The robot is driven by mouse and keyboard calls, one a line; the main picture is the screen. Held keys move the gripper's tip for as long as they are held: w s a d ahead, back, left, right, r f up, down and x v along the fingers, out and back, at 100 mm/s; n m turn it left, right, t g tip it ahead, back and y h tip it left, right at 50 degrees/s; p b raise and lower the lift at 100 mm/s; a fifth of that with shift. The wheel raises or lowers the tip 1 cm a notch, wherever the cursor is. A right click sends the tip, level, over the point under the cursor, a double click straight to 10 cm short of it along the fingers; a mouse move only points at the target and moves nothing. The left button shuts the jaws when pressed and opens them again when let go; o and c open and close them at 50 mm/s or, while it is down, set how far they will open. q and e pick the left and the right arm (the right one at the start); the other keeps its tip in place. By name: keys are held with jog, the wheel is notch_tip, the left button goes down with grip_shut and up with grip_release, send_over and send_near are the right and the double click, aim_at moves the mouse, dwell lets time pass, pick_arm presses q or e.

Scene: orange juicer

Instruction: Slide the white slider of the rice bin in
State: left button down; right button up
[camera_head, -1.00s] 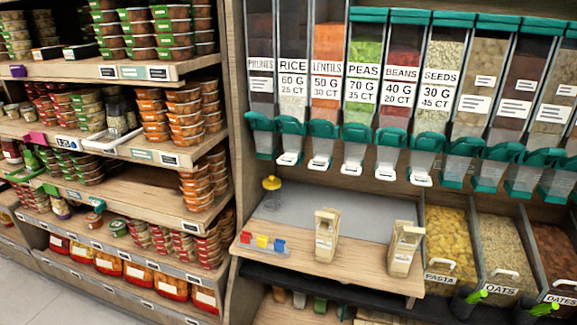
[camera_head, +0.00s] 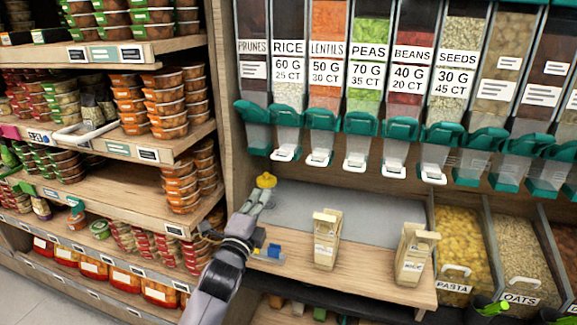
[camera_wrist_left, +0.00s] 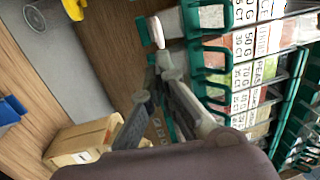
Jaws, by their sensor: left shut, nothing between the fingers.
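The rice bin (camera_head: 288,62) is the second dispenser from the left, with a dark and pale body and a teal spout. Its white slider (camera_head: 284,154) shows at the bottom of the spout, as on the neighbouring bins. My left gripper (camera_head: 265,193) is shut and empty, below and left of the slider and apart from it in the head view. In the left wrist view a white slider (camera_wrist_left: 157,32), apparently the rice one, lies just beyond the fingertips (camera_wrist_left: 157,64). Whether they touch it is unclear. My right gripper is not in view.
A yellow-topped object (camera_head: 266,180) stands on the grey counter mat (camera_head: 380,208) behind my left gripper. Two paper bags (camera_head: 326,240) (camera_head: 415,255) stand on the wooden counter. Packed shelves (camera_head: 110,200) are on the left. Other dispensers with spouts flank the rice bin.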

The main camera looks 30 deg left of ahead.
aim_at(280, 158)
pick_arm(q)
jog(key=p+x, duration=0.1)
jog(key=x, duration=1.2)
jog(key=shift+w+a+r, duration=0.1)
jog(key=shift+w+r, duration=0.15)
jog(key=shift+w, duration=0.1)
